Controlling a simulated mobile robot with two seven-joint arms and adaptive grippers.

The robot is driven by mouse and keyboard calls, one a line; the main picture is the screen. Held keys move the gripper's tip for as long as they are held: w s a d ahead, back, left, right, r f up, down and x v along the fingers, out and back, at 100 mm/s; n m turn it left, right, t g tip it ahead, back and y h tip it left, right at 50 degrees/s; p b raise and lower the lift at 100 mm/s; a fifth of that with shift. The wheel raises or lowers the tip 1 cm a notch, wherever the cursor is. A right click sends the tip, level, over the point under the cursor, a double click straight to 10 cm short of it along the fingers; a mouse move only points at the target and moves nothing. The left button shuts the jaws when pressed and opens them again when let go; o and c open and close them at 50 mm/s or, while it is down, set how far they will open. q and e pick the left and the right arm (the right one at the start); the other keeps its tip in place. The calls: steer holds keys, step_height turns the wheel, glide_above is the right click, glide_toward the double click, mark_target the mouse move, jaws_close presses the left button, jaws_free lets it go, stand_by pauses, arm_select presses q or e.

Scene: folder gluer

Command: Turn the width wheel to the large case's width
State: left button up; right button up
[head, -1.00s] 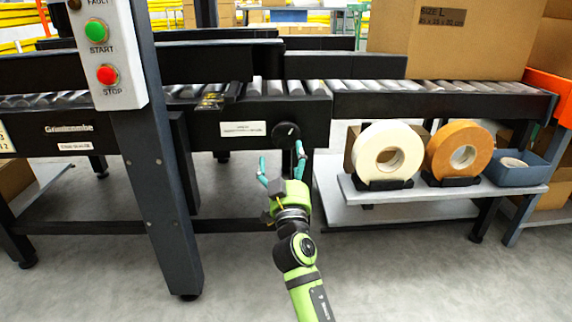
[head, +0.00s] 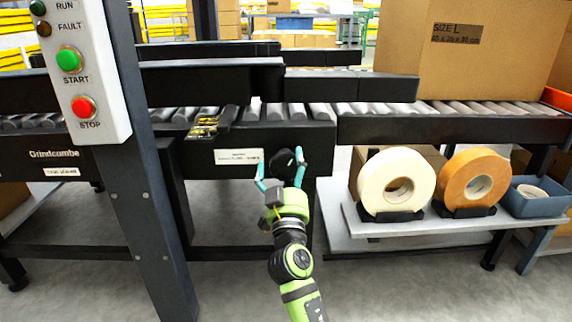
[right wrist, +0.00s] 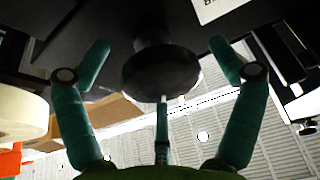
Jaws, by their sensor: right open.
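The width wheel (head: 284,158) is a small black round knob on the front of the dark conveyor frame, right of a white label (head: 239,156). My right gripper (head: 279,168) is open, its teal fingers at either side of the wheel in the head view. In the right wrist view the wheel (right wrist: 161,72) sits between the spread fingers (right wrist: 158,65), with gaps on both sides and no visible contact. The large case (head: 470,65), a brown carton marked SIZE L with small printed dimensions, stands on the rollers at the right. My left gripper is not in view.
A post with a control panel (head: 85,75) with START and STOP buttons stands at the left. A shelf (head: 365,225) under the conveyor holds a white tape roll (head: 397,183), a tan tape roll (head: 478,182) and a blue bin (head: 540,198). Floor in front is clear.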

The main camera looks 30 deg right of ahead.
steer(key=c, duration=1.2)
steer(key=shift+o, duration=0.2)
steer(key=shift+n, duration=0.4)
